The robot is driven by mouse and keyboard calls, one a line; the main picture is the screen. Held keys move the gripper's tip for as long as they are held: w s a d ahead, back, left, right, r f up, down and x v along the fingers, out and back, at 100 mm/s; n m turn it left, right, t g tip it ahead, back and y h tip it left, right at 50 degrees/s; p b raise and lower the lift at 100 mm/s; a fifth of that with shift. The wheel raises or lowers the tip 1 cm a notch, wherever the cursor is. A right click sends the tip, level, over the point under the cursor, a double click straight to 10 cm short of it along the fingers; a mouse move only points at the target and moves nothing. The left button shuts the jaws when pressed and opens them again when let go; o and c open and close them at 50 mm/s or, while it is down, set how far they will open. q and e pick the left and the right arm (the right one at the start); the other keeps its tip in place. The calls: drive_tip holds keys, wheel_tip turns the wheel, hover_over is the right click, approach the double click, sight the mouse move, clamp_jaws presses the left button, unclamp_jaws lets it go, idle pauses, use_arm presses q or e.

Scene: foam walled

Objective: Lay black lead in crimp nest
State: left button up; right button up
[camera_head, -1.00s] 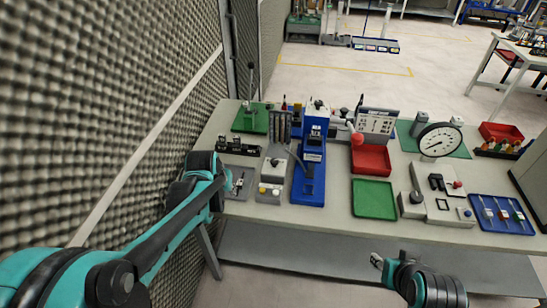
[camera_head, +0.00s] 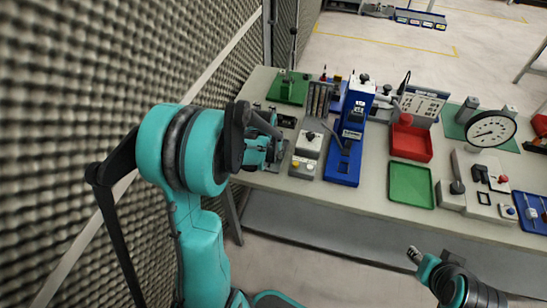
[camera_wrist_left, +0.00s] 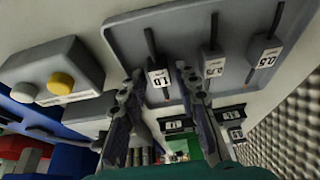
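In the left wrist view a grey tray (camera_wrist_left: 120,32) holds three dark thin leads with white tags. One lead, tagged 1.0 (camera_wrist_left: 149,42), lies between my left fingertips (camera_wrist_left: 160,72); the fingers stand apart, with a gap on each side of the tag. The other leads are a middle one (camera_wrist_left: 213,35) and one tagged 0.5 (camera_wrist_left: 275,22). In the head view my left gripper (camera_head: 262,152) is over the bench's left end, and my arm hides most of the tray. A blue press (camera_head: 343,168) stands right of it; I cannot make out its nest. My right gripper (camera_head: 414,253) is low before the bench, fingers unclear.
A grey box with buttons (camera_head: 305,158) stands between my left gripper and the press. A green tray (camera_head: 411,186), a red bin (camera_head: 410,143) and a dial gauge (camera_head: 491,128) are farther right. The foam wall (camera_head: 80,90) is close on the left.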

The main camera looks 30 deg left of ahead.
use_arm(q)
clamp_jaws()
drive_tip(key=shift+r, duration=0.1)
